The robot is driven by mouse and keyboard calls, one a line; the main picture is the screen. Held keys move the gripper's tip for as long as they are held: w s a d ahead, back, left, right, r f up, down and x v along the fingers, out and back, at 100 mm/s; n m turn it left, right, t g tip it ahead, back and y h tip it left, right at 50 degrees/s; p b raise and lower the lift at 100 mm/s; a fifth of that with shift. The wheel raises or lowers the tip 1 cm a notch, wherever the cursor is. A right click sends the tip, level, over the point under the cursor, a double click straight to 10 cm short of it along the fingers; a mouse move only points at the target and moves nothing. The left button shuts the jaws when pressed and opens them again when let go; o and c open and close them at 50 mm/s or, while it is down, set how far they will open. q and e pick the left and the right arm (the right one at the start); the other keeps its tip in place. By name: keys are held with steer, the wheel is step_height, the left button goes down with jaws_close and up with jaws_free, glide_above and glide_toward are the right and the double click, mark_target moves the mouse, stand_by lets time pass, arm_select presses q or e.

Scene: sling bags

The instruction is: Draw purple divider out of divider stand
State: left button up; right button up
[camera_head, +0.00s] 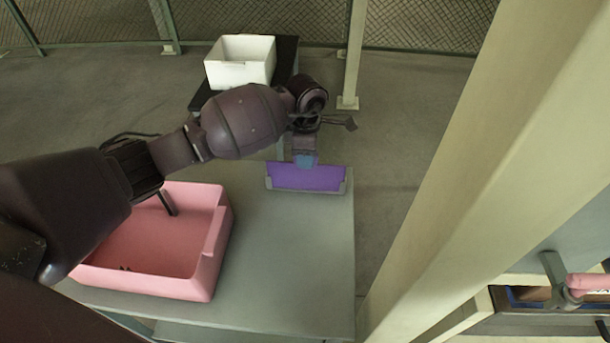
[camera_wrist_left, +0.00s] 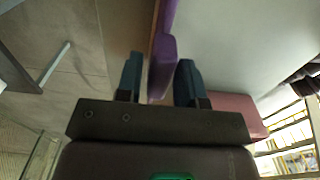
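The purple divider (camera_head: 318,178) stands upright in the grey divider stand (camera_head: 344,187) at the far right edge of the table. My left gripper (camera_head: 305,161) is directly above the divider, with its bluish fingertips at the divider's upper middle. In the left wrist view, the purple divider (camera_wrist_left: 162,68) lies between the two teal fingers of my left gripper (camera_wrist_left: 159,80). The fingers are apart, with a narrow gap showing on the left side of the divider. The right finger is very close to it; contact cannot be told. My right gripper is not in view.
A pink open bin (camera_head: 213,262) sits on the left of the grey table (camera_head: 290,260), under my left arm. A white bin (camera_head: 240,62) stands on a dark table behind. A pale post (camera_head: 490,150) rises at the right. The table's front right is clear.

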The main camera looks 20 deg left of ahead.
arm_select(q)
jaws_close()
steer(key=shift+r+p, duration=1.5)
steer(key=shift+r, duration=2.55)
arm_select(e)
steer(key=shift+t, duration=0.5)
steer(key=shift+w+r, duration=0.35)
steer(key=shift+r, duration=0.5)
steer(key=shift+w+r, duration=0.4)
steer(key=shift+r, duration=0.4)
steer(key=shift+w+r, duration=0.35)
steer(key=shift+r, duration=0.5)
arm_select(q)
steer(key=shift+r, duration=0.1)
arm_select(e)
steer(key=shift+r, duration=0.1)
arm_select(q)
step_height(320, 180, up, 4)
steer(key=shift+f+p, duration=0.1)
steer(key=shift+p, duration=0.6)
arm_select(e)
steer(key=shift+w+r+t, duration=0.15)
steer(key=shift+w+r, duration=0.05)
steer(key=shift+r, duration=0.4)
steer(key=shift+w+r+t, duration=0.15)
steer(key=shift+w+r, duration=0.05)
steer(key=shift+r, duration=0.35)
